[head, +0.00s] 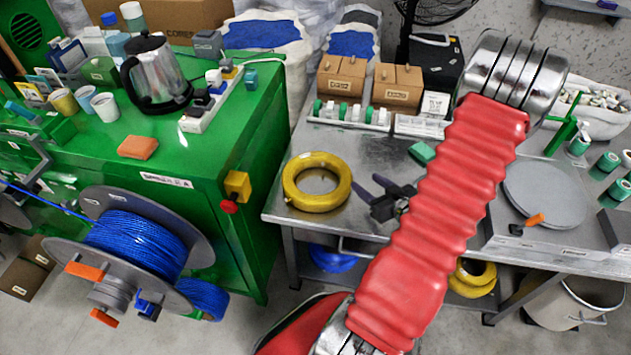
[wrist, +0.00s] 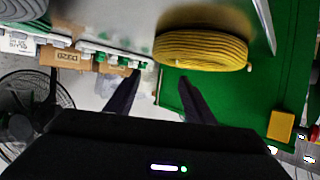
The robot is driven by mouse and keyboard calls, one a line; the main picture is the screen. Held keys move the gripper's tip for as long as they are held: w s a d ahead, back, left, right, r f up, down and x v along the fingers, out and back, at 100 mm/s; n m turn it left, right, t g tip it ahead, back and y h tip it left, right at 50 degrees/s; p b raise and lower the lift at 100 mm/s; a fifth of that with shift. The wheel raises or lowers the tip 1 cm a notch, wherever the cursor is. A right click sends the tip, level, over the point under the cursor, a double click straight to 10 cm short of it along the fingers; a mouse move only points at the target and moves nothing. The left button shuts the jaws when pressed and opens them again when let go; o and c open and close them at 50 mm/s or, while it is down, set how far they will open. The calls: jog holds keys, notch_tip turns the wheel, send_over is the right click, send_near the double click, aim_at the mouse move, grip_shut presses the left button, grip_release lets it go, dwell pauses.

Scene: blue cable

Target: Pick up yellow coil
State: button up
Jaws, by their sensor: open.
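A yellow coil (head: 316,204) lies flat near the left end of the metal table, its ribbed ring whole in view. In the wrist view the coil (wrist: 203,50) shows side-on, above and beyond the fingertips, mostly to the right. My gripper (head: 368,189) is just right of the coil in the head view, with its fingers pointing toward it. The gripper also shows in the wrist view (wrist: 159,77), open, with nothing between its fingers. A gap seems to remain between fingers and coil. My red arm hides part of the table.
Cardboard boxes (head: 342,77) and a white rack of green-and-white items (head: 345,115) stand behind the coil. The green cabinet (head: 245,215) with a yellow switch box (head: 237,184) is left. Another yellow coil (head: 474,279) is below the table. A grey disc (head: 545,190) lies right.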

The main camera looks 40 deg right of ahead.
send_near(344, 168)
jog(key=shift+r+x, duration=0.2)
jog(key=shift+x, duration=1.75)
jog(key=shift+w, duration=0.1)
jog(key=shift+x, duration=2.6)
jog(key=shift+f, duration=0.15)
grip_shut()
